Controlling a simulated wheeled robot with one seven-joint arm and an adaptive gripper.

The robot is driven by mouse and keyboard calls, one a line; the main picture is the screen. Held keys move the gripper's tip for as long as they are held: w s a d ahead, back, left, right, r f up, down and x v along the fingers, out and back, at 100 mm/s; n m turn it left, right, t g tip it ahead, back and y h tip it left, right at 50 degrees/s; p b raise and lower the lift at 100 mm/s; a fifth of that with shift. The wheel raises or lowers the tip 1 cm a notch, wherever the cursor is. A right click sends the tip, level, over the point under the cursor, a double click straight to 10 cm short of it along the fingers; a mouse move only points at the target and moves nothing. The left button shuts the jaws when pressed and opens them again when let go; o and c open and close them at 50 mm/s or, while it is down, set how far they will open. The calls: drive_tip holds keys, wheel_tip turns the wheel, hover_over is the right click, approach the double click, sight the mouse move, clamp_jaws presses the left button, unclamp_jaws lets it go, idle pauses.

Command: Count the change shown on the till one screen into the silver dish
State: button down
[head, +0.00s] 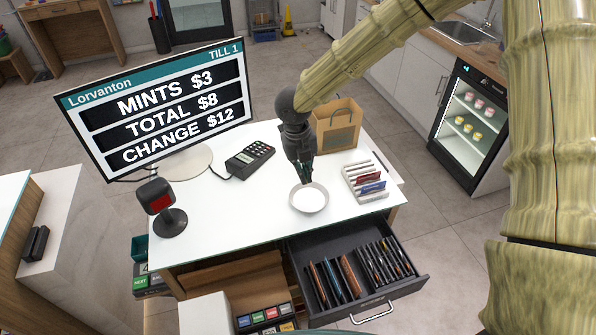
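The till one screen (160,108) stands at the left of the white counter and reads MINTS $3, TOTAL $8, CHANGE $12. A silver dish (309,198) with a pale inside sits near the counter's front edge; I see no money in it. My gripper (307,178) points down just above the dish's back rim. Its fingertips look close together, but whether they are shut or hold anything is too small to tell. An open drawer (420,281) below the counter holds several upright brown, blue and dark pieces in slots; their values cannot be read.
A card terminal (250,159) and a red-faced scanner (160,205) stand left of the dish. A paper bag (338,127) is behind it, and a rack (366,184) with red and blue cards is to its right. The counter's middle left is clear.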

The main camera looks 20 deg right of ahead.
wheel_tip(320, 180, down, 5)
drive_tip(key=b, duration=0.3)
drive_tip(key=shift+r+b, duration=0.1)
drive_tip(key=shift+b, duration=0.3)
drive_tip(key=shift+w+f+b, duration=0.15)
drive_tip(key=shift+f+b, duration=0.35)
drive_tip(key=shift+f, duration=0.2)
drive_tip(key=shift+r, duration=0.1)
drive_tip(key=c, duration=1.6)
unclamp_jaws()
drive_tip(key=shift+o, duration=0.2)
